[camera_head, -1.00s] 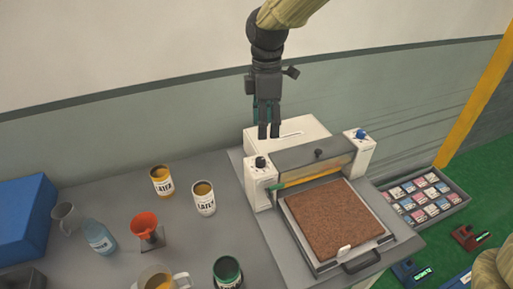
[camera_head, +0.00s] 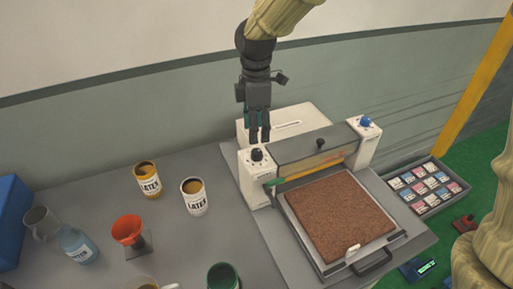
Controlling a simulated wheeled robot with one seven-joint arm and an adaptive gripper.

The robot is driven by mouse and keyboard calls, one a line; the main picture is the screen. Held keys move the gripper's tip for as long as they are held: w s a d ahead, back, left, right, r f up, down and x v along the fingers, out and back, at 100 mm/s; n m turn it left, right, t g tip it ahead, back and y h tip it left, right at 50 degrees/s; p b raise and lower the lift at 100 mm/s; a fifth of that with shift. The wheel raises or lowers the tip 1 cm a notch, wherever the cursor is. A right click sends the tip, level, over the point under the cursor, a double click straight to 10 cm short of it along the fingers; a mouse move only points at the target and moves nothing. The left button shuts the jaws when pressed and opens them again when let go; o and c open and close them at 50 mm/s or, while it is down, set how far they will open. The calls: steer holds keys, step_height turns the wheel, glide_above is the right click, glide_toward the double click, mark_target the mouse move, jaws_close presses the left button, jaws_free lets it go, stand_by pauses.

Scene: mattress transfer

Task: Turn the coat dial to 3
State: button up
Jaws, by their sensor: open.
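The coating machine (camera_head: 310,150) stands on the grey table, with a white post at each end. A black dial (camera_head: 257,155) sits on top of the left post and a blue dial (camera_head: 365,121) on top of the right post. The markings around them are too small to read, so I cannot tell the number set or which is the coat dial. My gripper (camera_head: 259,142) points down, open and empty, just above or behind the black dial. I cannot tell whether its fingertips touch the dial.
A brown mat (camera_head: 340,215) lies on the machine's tray. Two LATEX cans (camera_head: 194,197) (camera_head: 147,181), a red funnel (camera_head: 128,230) and a blue-labelled bottle (camera_head: 77,245) stand to the left. A tray of small packets (camera_head: 430,190) is at the right.

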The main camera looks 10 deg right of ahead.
mark_target(257, 151)
step_height(257, 151, down, 8)
steer(key=shift+s+r+p, duration=0.15)
steer(key=shift+p, duration=0.6)
steer(key=c, duration=1.1)
